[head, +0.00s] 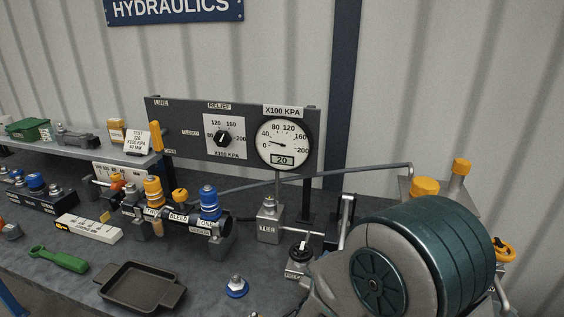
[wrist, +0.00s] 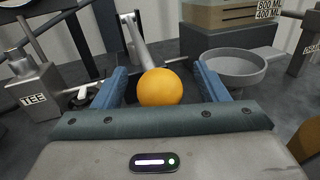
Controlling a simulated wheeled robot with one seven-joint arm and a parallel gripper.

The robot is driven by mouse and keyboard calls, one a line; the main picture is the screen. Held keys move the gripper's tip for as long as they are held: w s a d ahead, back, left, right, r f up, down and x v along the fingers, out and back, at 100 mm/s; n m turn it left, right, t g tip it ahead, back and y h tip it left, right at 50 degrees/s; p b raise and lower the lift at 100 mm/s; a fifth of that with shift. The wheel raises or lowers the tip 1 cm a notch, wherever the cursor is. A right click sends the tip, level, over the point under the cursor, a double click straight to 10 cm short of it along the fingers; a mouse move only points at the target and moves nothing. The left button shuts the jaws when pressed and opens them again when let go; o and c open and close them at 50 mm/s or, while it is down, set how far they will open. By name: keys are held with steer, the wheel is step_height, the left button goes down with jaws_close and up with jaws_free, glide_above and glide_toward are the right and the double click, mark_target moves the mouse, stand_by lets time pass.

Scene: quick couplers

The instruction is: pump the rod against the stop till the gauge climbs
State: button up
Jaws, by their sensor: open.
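The rod (wrist: 143,45) is a grey bar that ends in an orange ball knob (wrist: 160,87) in the wrist view. My gripper (wrist: 160,72) is open, with one blue finger on each side of the knob; a gap shows at both sides. Whether the knob is fully between the fingers in depth is hard to tell. In the head view my arm hides the knob and fingers. The round gauge (head: 284,142) has its needle low, near 20, and its small display reads 20. I cannot make out the stop.
A block marked TEE (wrist: 33,92) stands left of the gripper in the wrist view; a grey round pan (wrist: 240,66) and a reservoir marked in ML (wrist: 225,22) are at right. The relief dial (head: 223,137) is beside the gauge. Blue and orange couplers (head: 209,203) stand left.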

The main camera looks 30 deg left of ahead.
steer(key=s+b, duration=0.1)
steer(key=s, duration=0.5)
steer(key=shift+s+a, duration=0.15)
steer(key=shift+s, duration=0.15)
stand_by(0.3)
